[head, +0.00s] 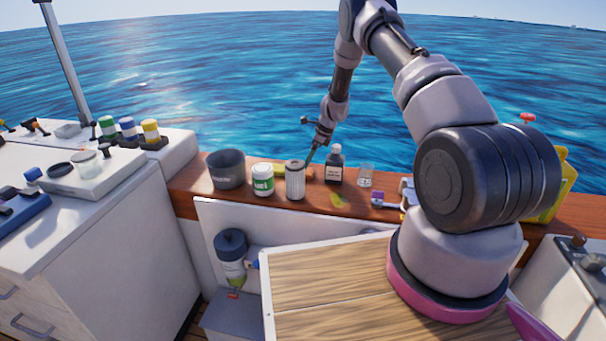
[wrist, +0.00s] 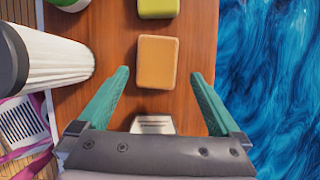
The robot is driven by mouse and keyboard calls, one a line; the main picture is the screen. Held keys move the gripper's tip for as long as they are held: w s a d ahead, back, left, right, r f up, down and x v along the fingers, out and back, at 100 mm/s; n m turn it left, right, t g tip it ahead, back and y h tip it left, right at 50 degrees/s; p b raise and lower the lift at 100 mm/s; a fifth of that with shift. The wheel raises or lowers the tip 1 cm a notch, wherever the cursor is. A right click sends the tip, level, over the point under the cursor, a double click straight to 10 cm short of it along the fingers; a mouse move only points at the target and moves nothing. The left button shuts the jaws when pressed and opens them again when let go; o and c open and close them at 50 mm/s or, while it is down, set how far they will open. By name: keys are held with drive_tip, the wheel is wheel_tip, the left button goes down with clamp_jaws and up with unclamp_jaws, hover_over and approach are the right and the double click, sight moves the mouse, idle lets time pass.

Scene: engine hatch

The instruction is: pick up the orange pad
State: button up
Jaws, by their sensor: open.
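The orange pad (wrist: 158,62) lies flat on the wooden ledge in the wrist view, straight ahead of my gripper. My gripper (wrist: 163,82) is open, with one green finger on each side of the pad's near end and a gap on both sides. Nothing is held between the fingers. The pad is mostly hidden there; only a small orange patch (head: 308,172) shows near the gripper.
The ribbed filter (wrist: 45,62) stands left of my gripper, and a yellow-green pad (wrist: 158,8) lies beyond the orange pad. A labelled dark bottle (head: 335,167), a white-green can (head: 263,179) and a grey pot (head: 227,168) stand on the ledge (head: 187,186). Water lies beyond its edge.

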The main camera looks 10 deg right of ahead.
drive_tip(key=x, duration=0.5)
drive_tip(key=shift+s+a+f, duration=0.15)
drive_tip(key=shift+s+a, duration=0.05)
drive_tip(key=c, duration=1.2)
wheel_tip(320, 180, up, 10)
drive_tip(key=shift+r, duration=0.1)
